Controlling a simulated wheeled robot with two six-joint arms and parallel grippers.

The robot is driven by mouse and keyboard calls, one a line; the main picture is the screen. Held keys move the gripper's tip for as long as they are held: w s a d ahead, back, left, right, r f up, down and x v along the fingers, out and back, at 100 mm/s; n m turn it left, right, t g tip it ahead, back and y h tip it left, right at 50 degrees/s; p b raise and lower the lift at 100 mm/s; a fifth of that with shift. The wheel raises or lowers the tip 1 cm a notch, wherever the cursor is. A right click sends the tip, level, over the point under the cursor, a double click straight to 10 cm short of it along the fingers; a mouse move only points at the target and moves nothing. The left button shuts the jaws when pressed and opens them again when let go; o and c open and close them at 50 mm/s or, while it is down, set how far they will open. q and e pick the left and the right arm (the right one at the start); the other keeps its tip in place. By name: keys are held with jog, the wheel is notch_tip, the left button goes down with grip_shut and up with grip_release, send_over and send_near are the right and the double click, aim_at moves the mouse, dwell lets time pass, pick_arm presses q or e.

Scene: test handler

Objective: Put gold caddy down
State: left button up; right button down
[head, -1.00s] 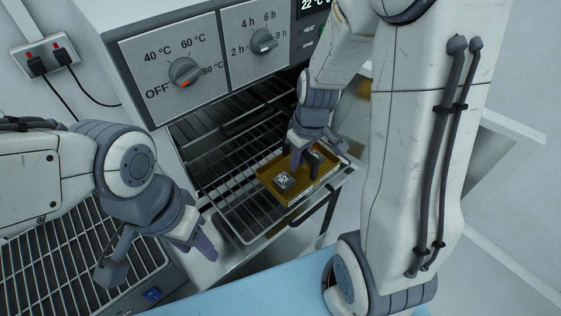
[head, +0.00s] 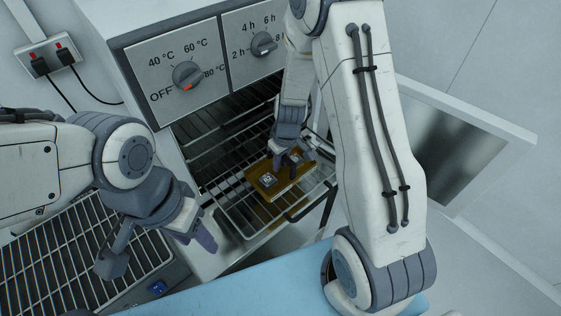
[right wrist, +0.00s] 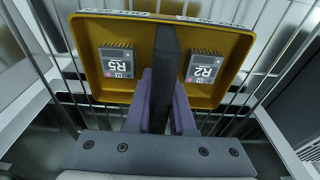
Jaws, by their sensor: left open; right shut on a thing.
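The gold caddy (head: 258,189) is a shallow tray with a dark upright handle (right wrist: 165,75) across its middle. Two small grey blocks lie in it, marked R5 (right wrist: 117,62) and R2 (right wrist: 204,69) in the right wrist view. My right gripper (head: 285,160) is shut on the handle, and its fingers also show in the right wrist view (right wrist: 166,105). The caddy is over the wire shelf (head: 238,217) at the oven's mouth; I cannot tell whether it touches the wires. My left gripper (head: 157,246) is open and empty at the left.
The oven (head: 130,60) has dials above its opening, and its inside is dark. A second wire rack (head: 85,255) lies at the lower left beneath my left arm. The open door (head: 455,150) stands at the right. A blue surface (head: 270,280) lies in front.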

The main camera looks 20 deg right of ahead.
jog(key=shift+f, duration=0.2)
jog(key=c, duration=0.8)
grip_release()
jog(key=shift+o, duration=0.2)
